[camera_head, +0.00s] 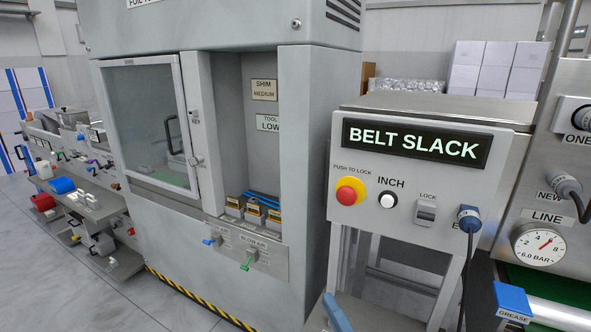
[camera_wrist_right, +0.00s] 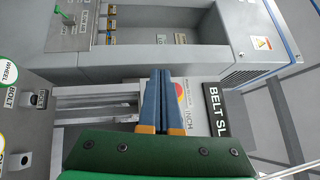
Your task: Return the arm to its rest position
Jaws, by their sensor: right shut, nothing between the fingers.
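My right gripper (camera_head: 335,312) shows only as a blue finger at the bottom edge of the head view, below the control box and apart from it. In the right wrist view the right gripper (camera_wrist_right: 159,74) has its two blue fingers side by side, shut with nothing between them. The rest of the right arm is out of the head view. My left gripper is not in view.
The control box (camera_head: 428,118) reads "BELT SLACK" and carries a red push button (camera_head: 349,191) and a blue plug (camera_head: 469,218) with a hanging cable. A grey cabinet (camera_head: 300,150) stands left of it. A pressure gauge (camera_head: 539,245) is at right. Floor shows at lower left.

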